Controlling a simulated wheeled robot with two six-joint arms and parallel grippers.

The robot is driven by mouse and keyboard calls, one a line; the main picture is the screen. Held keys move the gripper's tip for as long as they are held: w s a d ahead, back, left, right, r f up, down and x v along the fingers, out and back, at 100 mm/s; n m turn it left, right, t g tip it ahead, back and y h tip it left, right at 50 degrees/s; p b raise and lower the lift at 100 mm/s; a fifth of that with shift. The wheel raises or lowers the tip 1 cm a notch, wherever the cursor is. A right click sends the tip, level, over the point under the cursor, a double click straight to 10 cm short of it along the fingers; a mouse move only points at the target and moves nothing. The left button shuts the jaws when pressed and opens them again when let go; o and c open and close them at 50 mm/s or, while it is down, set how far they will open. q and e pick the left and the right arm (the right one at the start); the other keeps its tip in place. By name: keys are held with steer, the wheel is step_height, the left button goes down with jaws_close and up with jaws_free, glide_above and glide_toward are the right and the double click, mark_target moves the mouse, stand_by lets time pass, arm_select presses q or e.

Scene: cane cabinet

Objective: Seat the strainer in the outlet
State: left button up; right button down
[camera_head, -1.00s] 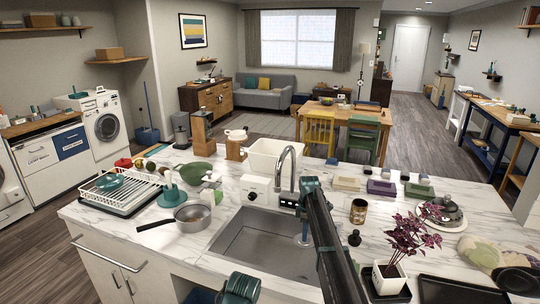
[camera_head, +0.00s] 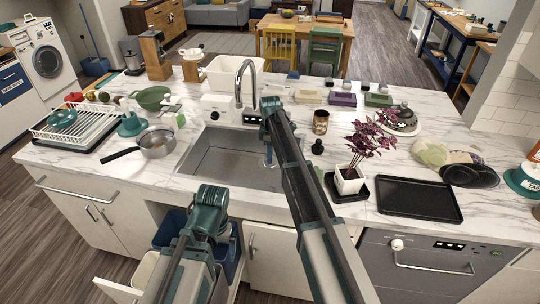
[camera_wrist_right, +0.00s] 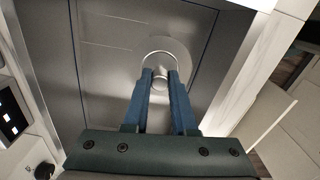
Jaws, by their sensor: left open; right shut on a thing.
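The steel sink (camera_head: 222,166) is set in the white marble counter. My right gripper (camera_head: 268,160) reaches down into it from above. In the right wrist view its blue fingers (camera_wrist_right: 160,80) are shut on the strainer (camera_wrist_right: 160,84), a small round metal piece. The strainer is at the round outlet (camera_wrist_right: 181,50) in the basin floor, a paler disc around the fingertips. I cannot tell whether it is fully down in the outlet. My left gripper (camera_head: 211,200) is open and empty in front of the counter; its fingertips are hard to make out.
The tall faucet (camera_head: 240,80) stands behind the basin. A saucepan (camera_head: 155,142) and dish rack (camera_head: 80,125) are left of it. A potted purple plant (camera_head: 350,178) and black tray (camera_head: 420,198) are to the right. Below the counter is an open space with blue bins (camera_head: 170,232).

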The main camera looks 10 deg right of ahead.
mark_target(270, 167)
steer(key=shift+f+b, duration=6.9)
steer(key=shift+f, duration=0.35)
steer(key=shift+f+b, duration=1.15)
steer(key=c, duration=0.6)
jaws_free()
steer(key=shift+c, duration=0.2)
step_height(270, 167, up, 10)
steer(key=p, duration=1)
